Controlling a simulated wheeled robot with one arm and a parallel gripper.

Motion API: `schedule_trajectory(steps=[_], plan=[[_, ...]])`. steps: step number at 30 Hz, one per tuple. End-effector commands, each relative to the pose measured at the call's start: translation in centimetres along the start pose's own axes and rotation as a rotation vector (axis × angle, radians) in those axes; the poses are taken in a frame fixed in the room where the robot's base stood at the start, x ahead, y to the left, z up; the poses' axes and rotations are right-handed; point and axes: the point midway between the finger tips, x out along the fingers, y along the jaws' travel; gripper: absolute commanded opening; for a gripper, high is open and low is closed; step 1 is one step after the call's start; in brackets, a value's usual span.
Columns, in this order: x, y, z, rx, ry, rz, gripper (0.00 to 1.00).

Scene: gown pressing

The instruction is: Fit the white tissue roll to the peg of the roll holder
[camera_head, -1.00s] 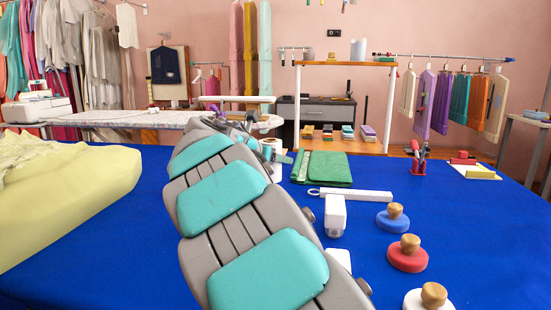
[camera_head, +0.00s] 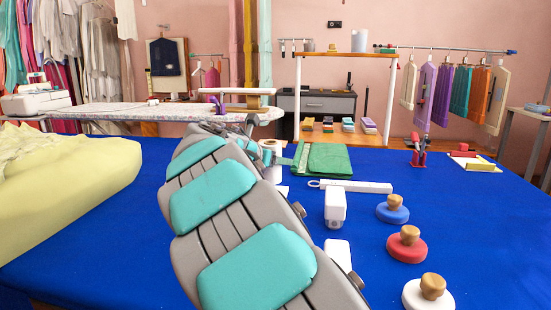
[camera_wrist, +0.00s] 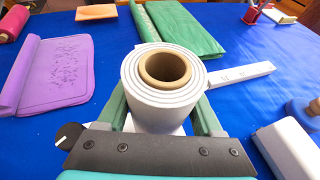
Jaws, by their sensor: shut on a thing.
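The white tissue roll (camera_wrist: 164,98) stands roughly upright in the wrist view, with a brown hollow core that faces up toward the camera. My gripper (camera_wrist: 165,122) is shut on it, with one green finger on each side. In the head view the roll (camera_head: 270,146) shows partly behind my arm, above the blue table. A white piece shows under the roll at its lower edge in the wrist view. I cannot tell whether it is the roll holder. No peg can be made out, and the core looks empty from above.
A folded green cloth (camera_head: 322,160) and a white bar with a ring (camera_head: 352,187) lie by the roll. A purple cloth (camera_wrist: 70,68) lies to the left in the wrist view. White blocks and round wooden-knobbed tools stand at right. A yellow garment (camera_head: 60,190) covers the left.

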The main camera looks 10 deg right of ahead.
Motion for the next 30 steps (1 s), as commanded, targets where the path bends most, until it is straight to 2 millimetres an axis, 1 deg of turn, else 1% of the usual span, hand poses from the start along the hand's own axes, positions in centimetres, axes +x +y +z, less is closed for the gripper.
schedule_trajectory(steps=[11, 30], plan=[[0.1, 0.0, -0.2, 0.000, 0.000, -0.001, 0.07], [0.9, -0.1, -2.1, -0.002, 0.001, -0.004, 0.07]])
